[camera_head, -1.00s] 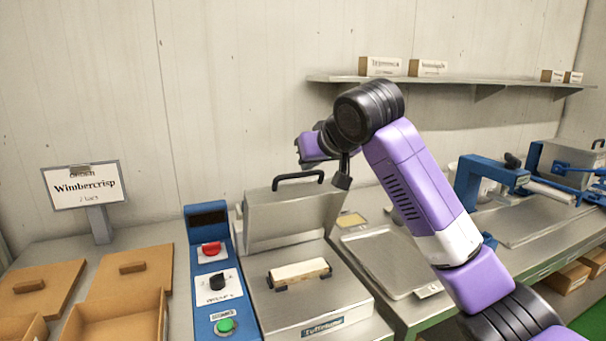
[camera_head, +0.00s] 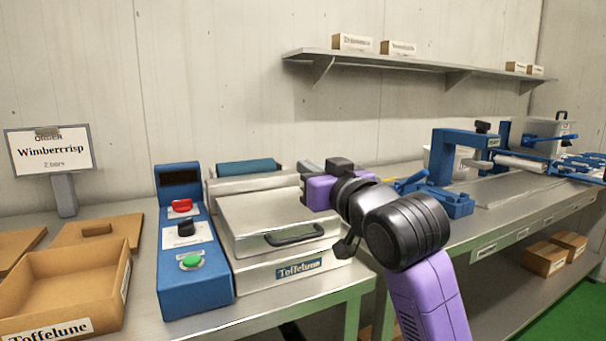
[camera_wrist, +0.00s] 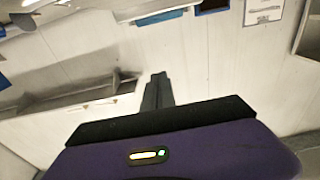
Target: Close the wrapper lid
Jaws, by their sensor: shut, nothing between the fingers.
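The wrapper lid (camera_head: 262,212) is a grey metal box cover with a black handle (camera_head: 294,235) along its front. In the head view it lies down flat over the wrapper base (camera_head: 250,274), which has a "Toffelune" label. I see no clear gap between lid and base. The bar that lay on the base is hidden.
A blue control panel (camera_head: 190,245) with red, black and green controls stands left of the wrapper. Cardboard boxes (camera_head: 70,285) and an order sign (camera_head: 50,152) are further left. A blue-framed machine (camera_head: 455,170) stands at the right. A wall shelf (camera_head: 430,68) holds small boxes.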

